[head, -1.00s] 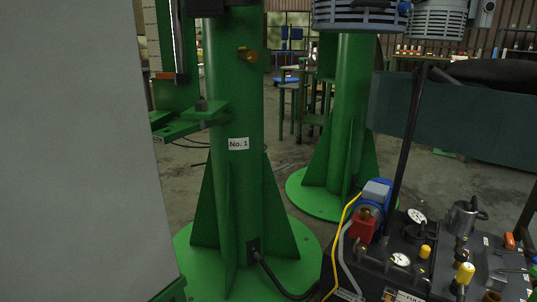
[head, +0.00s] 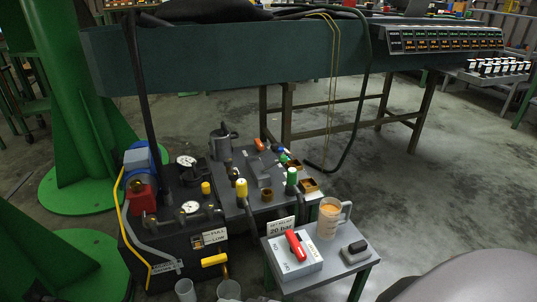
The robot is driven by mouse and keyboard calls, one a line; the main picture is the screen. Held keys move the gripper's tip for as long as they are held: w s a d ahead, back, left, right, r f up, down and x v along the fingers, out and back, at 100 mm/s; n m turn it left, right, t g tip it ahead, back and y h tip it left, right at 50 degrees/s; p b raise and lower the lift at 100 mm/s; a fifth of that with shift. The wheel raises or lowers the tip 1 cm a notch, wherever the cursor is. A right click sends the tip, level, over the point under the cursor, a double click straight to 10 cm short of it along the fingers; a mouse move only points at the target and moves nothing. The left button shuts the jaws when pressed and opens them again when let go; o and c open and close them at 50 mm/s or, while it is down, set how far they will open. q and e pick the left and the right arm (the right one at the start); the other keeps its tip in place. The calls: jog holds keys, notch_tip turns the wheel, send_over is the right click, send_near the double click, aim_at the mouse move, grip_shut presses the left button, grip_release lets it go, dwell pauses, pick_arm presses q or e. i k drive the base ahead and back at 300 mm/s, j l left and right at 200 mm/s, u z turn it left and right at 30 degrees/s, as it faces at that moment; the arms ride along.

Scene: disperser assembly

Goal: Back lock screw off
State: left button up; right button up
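I cannot make out a lock screw in the head view at this moment. A thick green column (head: 62,75) with a flared, ribbed base on the floor stands at the left. Its upper part is cut off by the top edge. Neither of my grippers is in view.
A dark hydraulic unit (head: 163,246) with gauges and yellow knobs stands left of centre. Right of it, a small table (head: 342,273) bears a box with a red handle and a jug.

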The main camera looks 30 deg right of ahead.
aim_at(227, 162)
jog(key=i+j+z, duration=0.1)
jog(key=z, duration=0.35)
jog(key=i+j+z, duration=0.1)
jog(key=z, duration=0.3)
jog(key=j+z, duration=0.2)
jog(key=z, duration=0.25)
jog(key=j+z, duration=0.2)
jog(key=z, duration=0.25)
jog(key=j+z, duration=0.2)
jog(key=z, duration=0.2)
jog(key=i+j+z, duration=0.2)
jog(key=j, duration=0.15)
jog(key=i+j+z, duration=0.2)
jog(key=j, duration=0.2)
jog(key=k, duration=0.05)
